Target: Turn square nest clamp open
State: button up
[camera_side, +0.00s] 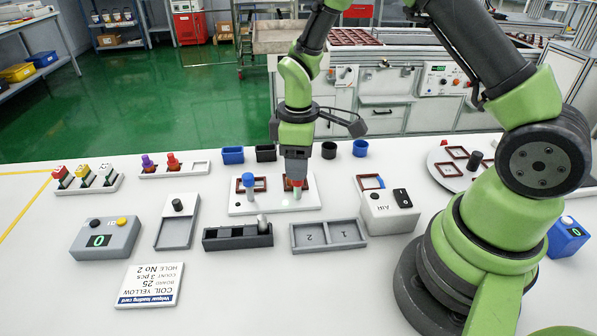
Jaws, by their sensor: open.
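A white fixture plate (270,207) lies mid-table with two dark red square frames on it. A blue-topped knob (248,181) stands at the left frame (260,185). My gripper (297,180) points straight down over the right frame (308,184). It is open, with its fingertips around or just above a small red-topped part (297,184), mostly hidden by the fingers. I cannot tell whether they touch it. A small green light shows just in front of it. Which knob belongs to the square nest clamp is not readable here.
In front are a dark bin (238,240), a grey two-slot tray (328,236) and a white AIR box (390,213). Blue and black cups (265,153) stand behind the plate. A grey counter box (106,239) and a loading card (150,285) are at left.

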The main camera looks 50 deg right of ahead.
aim_at(297, 184)
jog(key=shift+f, duration=1.65)
jog(key=shift+c, duration=0.4)
jog(key=c, duration=0.8)
jog(key=shift+c, duration=0.2)
